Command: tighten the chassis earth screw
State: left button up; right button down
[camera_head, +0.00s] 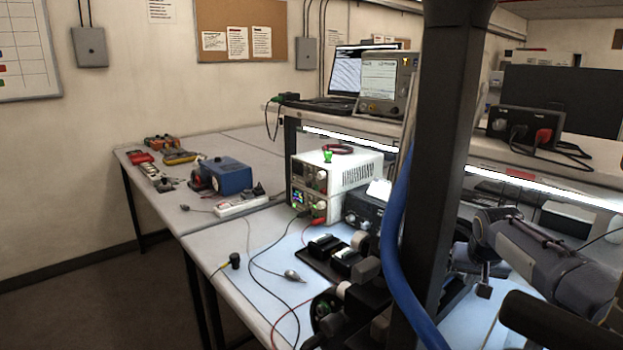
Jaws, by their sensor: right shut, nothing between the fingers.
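I cannot make out the chassis earth screw in this view. My right gripper (484,289) is at the lower right, over the pale blue mat (265,258), with its fingers shut and nothing seen between them. My left gripper is not in view. A short lead with a yellowish end and a black knob (235,261) lies at the mat's left edge. Dark equipment (330,312) with a green ring sits at the bottom middle, cut off by the frame.
A white power supply (335,180) with red and black leads stands on the bench. A black rack of parts (332,255) is in front of it. A blue device (226,176) and meters (180,157) stand further left. An oscilloscope (387,84) is on the shelf. The mat's left part is mostly clear.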

jog(key=shift+w+p, duration=0.3)
jog(key=shift+a+r, duration=0.1)
jog(key=shift+a, duration=0.15)
dwell(0.5)
jog(key=shift+w+a+p, duration=0.15)
jog(key=shift+a+p, duration=0.25)
jog(key=shift+p, duration=0.05)
jog(key=shift+s+a, duration=0.1)
jog(key=shift+s, duration=0.2)
notch_tip(320, 180, up, 6)
jog(key=p, duration=0.5)
jog(key=shift+s, duration=0.1)
